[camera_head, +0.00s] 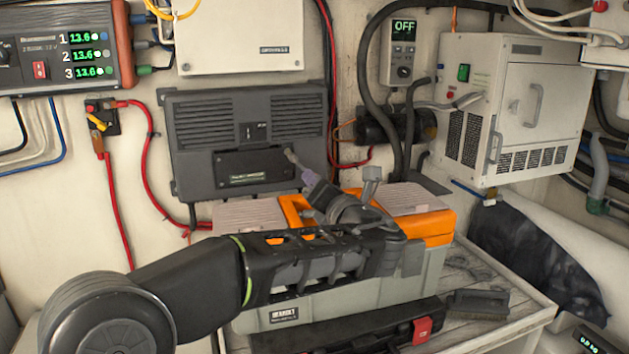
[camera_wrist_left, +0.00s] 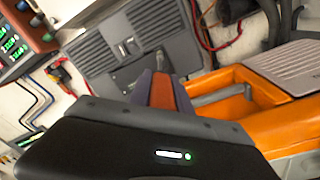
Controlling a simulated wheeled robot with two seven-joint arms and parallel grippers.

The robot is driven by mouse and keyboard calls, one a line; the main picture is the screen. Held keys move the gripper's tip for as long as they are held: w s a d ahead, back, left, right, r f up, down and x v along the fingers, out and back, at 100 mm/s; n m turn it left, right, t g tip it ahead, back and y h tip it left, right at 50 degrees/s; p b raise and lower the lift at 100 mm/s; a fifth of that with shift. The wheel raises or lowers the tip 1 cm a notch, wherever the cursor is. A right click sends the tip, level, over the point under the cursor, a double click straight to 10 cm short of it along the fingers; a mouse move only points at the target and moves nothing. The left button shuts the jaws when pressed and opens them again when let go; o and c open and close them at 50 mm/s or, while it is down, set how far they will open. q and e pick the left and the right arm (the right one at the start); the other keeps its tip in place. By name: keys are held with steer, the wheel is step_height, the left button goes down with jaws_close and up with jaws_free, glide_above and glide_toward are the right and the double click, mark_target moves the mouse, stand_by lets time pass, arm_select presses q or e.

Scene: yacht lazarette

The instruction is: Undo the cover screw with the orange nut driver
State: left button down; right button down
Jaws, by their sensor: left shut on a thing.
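My left gripper (camera_head: 308,178) is in front of the dark grey wall unit (camera_head: 184,125), with its fingers pointing up and left. It is shut on the orange nut driver (camera_wrist_left: 168,93), whose orange handle shows between the two fingers in the left wrist view. In the head view, a grey tip ahead of the fingers reaches close to the right end of the black cover (camera_head: 248,168) low on the unit. I cannot tell whether it touches. The cover screw is not made out; the tip and gripper may hide it. My right gripper is not in view.
A grey and orange toolbox (camera_head: 427,280) stands on the slatted bench (camera_head: 525,308) under my left arm. A black case (camera_head: 375,330) with a red latch and a brush (camera_head: 478,304) lie in front. Red cables hang left of the unit; a white box (camera_head: 510,100) is at right.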

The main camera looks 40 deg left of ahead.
arm_select(q)
steer(key=shift+v, duration=1.2)
